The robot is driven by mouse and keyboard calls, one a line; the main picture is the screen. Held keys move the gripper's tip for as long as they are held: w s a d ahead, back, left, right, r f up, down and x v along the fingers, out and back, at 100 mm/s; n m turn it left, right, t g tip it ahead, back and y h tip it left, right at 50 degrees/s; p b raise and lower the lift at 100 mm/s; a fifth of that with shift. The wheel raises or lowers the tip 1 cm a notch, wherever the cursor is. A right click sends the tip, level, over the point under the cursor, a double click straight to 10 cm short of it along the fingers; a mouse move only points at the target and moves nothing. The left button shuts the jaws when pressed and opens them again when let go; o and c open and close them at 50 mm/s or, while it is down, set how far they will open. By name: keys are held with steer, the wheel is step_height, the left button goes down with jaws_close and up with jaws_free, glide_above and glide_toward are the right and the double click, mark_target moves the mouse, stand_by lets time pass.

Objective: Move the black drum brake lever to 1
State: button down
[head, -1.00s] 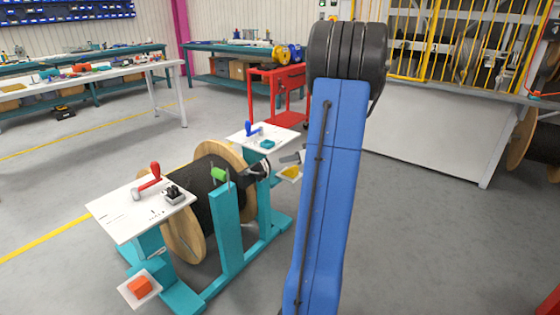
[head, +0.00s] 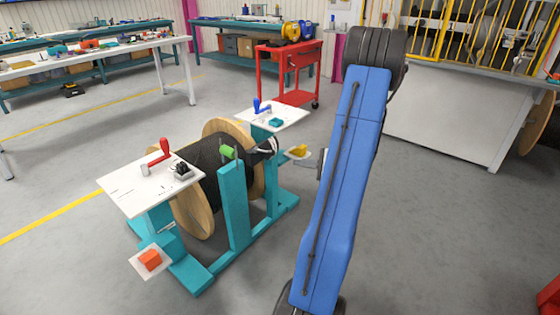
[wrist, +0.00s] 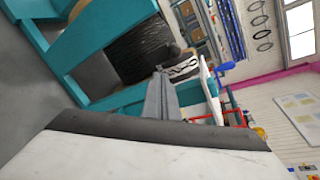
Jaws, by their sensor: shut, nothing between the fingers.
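The black drum (head: 205,160), a reel of black cable between wooden flanges, sits in a teal stand (head: 235,215). A red-handled lever (head: 158,155) stands on the stand's left white plate (head: 130,190). A blue-handled lever (head: 261,106) stands on the right white plate (head: 285,117). A green grip (head: 228,152) tops the middle post. I cannot tell which is the brake lever, and no position numbers are legible. My gripper (wrist: 160,75) is shut and empty in the wrist view, pointing toward the drum (wrist: 145,48). In the head view it is right of the stand, partly behind my arm.
An orange block (head: 150,260) sits on a low plate at the stand's front left. A yellow piece (head: 299,150) sits on a small plate near my gripper. A red cart (head: 288,70) stands behind. The floor (head: 80,270) left of the stand is clear.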

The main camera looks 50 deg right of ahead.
steer(key=w+a+f+m+t, duration=0.1)
steer(key=w+a+f+m, duration=0.1)
steer(key=w+m, duration=0.7)
steer(key=shift+w, duration=0.45)
stand_by(0.4)
steer(key=shift+w+a+r, duration=0.1)
steer(key=shift+w+r, duration=0.1)
steer(key=shift+r, duration=0.9)
